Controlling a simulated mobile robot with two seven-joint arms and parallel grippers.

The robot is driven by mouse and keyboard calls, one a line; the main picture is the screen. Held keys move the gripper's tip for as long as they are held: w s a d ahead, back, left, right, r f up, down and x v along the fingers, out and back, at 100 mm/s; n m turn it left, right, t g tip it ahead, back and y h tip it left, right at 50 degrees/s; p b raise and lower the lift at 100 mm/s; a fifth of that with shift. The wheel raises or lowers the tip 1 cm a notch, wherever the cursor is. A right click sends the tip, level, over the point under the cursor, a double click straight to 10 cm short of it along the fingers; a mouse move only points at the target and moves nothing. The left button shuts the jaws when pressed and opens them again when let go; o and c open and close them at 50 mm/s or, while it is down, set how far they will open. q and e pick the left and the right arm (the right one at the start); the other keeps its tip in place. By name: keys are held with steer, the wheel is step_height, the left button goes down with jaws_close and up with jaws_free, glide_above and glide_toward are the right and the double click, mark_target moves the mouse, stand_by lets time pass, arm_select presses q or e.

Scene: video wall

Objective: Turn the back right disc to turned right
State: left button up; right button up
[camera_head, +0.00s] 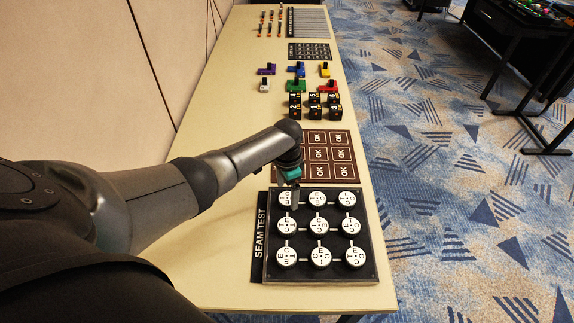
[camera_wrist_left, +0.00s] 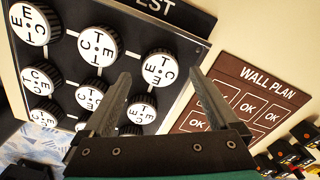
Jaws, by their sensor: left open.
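A black board (camera_head: 322,274) lettered SEAM TEST holds rows of white-faced, black-sided discs with letters. The disc (camera_head: 283,200) at its far left corner in the head view, beside the lettering and the brown board, is partly covered by my left gripper (camera_head: 294,194). In the left wrist view this disc (camera_wrist_left: 160,68) shows between the two spread fingers of the open left gripper. Its face has E, C and T around a centre dot; its exact angle is hard to read. I cannot tell whether the fingers touch it. My right gripper is out of view.
A brown WALL PLAN board (camera_head: 340,147) with OK squares lies just beyond the disc board. Black blocks (camera_head: 313,106), coloured pieces (camera_head: 296,85) and a dark grid (camera_head: 309,51) lie farther along the table. The wall (camera_head: 165,40) borders the table on the left.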

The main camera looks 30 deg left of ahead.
mark_target(287, 198)
arm_select(q)
step_height(287, 198, up, 13)
steer(key=p, duration=0.3)
steer(key=shift+f, duration=0.2)
